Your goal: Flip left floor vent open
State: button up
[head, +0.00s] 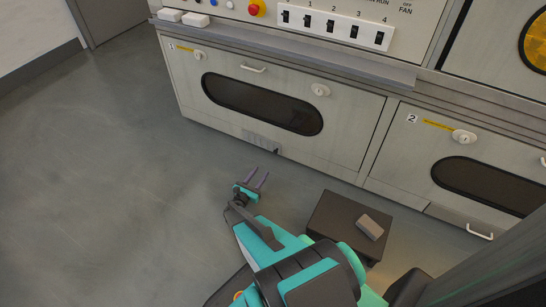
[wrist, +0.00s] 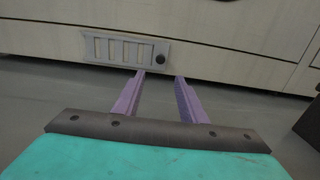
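The left floor vent (head: 262,142) is a small grey slatted panel low on the front of the cabinet marked 1, just above the floor. In the wrist view the vent (wrist: 118,48) shows several upright pale slots and a dark round knob (wrist: 160,59) at its right end. I cannot tell whether its slots are open or closed. My gripper (head: 259,177) is in front of the vent, low over the floor and apart from it. In the wrist view my gripper (wrist: 160,75) has its two purple fingers spread with nothing between them, pointing at the knob end.
A dark low stool (head: 328,223) with a grey block (head: 369,227) on it stands right of my arm. Cabinet 2 (head: 400,165) is to the right. A ledge (head: 290,52) with switches above juts out over cabinet 1. The floor (head: 110,170) at left is clear.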

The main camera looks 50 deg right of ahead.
aim_at(275, 153)
jog(key=shift+d, duration=0.15)
jog(key=b+x, duration=0.3)
jog(key=x, duration=0.9)
jog(key=shift+d+f, duration=0.1)
jog(key=shift+f, duration=0.05)
jog(key=shift+w+d+b, duration=0.25)
jog(key=shift+d+b, duration=0.05)
jog(key=shift+d, duration=0.35)
grip_shut()
